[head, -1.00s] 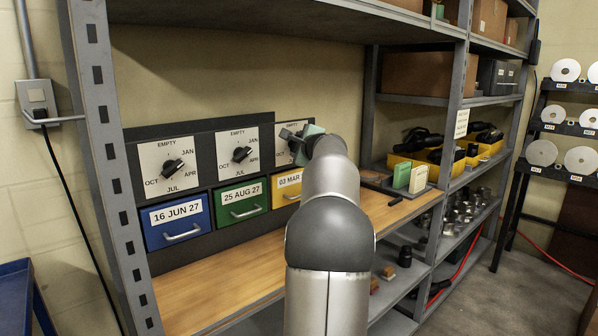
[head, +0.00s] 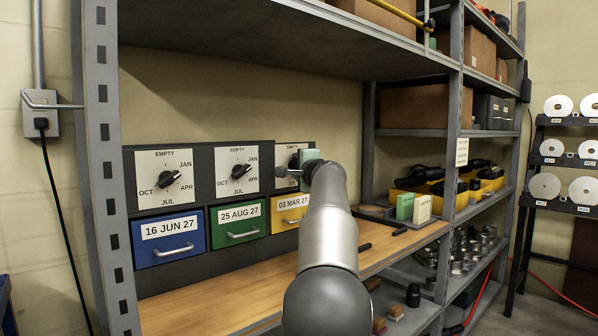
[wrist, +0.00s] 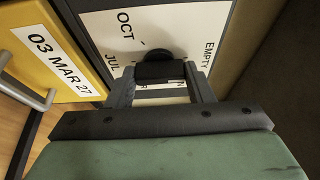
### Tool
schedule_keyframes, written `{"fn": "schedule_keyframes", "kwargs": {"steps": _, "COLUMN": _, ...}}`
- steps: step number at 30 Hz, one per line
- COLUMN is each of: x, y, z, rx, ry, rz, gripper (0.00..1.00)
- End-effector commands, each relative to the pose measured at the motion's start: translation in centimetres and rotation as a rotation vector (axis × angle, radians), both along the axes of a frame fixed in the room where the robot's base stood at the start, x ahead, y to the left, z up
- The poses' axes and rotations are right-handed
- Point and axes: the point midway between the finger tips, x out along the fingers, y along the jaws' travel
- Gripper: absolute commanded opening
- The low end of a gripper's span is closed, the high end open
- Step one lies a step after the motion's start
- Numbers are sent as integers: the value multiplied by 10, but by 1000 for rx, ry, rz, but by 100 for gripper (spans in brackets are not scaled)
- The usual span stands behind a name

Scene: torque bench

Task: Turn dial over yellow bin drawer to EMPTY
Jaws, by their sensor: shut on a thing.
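The yellow bin drawer (head: 289,211), labelled 03 MAR 27, is shut, third from the left. Its label also shows in the wrist view (wrist: 50,60). Above it is a white dial plate (head: 283,152) with a black dial knob (wrist: 158,55). My gripper (wrist: 160,75) is shut on this knob, one finger on each side. In the head view my gripper (head: 295,172) hides most of the dial. In the wrist view EMPTY is at the right of the plate, OCT at the top and JUL at the left. The knob's pointing direction is hidden.
Two more dials (head: 169,179) (head: 240,171) stand left, above a blue drawer (head: 170,238) and a green drawer (head: 238,221). A wooden shelf top (head: 225,298) lies below, mostly clear. A grey rack post (head: 100,170) stands at left. Yellow bins (head: 490,184) sit at right.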

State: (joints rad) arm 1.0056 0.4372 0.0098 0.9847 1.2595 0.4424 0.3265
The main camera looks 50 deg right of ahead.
Motion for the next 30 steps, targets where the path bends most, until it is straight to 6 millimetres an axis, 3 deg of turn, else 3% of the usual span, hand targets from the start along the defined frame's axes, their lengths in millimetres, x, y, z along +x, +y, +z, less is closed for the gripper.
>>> {"fn": "schedule_keyframes", "kwargs": {"steps": 6, "x": 0, "y": 0, "z": -1, "rx": -1, "ry": 3, "rz": 0, "gripper": 24}}
{"fn": "schedule_keyframes", "kwargs": {"steps": 7, "x": 0, "y": 0, "z": -1, "rx": -1, "ry": 3, "rz": 0, "gripper": 53}}
{"fn": "schedule_keyframes", "kwargs": {"steps": 9, "x": 0, "y": 0, "z": -1, "rx": -1, "ry": 3, "rz": 0, "gripper": 69}}
{"fn": "schedule_keyframes", "kwargs": {"steps": 20, "x": -5, "y": 2, "z": 0, "rx": 0, "ry": 0, "rz": -1, "gripper": 69}}
{"fn": "schedule_keyframes", "kwargs": {"steps": 25, "x": -26, "y": 17, "z": -2, "rx": -1, "ry": 0, "rz": -2, "gripper": 69}}
{"fn": "schedule_keyframes", "kwargs": {"steps": 30, "x": -61, "y": 39, "z": -2, "rx": -2, "ry": 0, "rz": -3, "gripper": 69}}
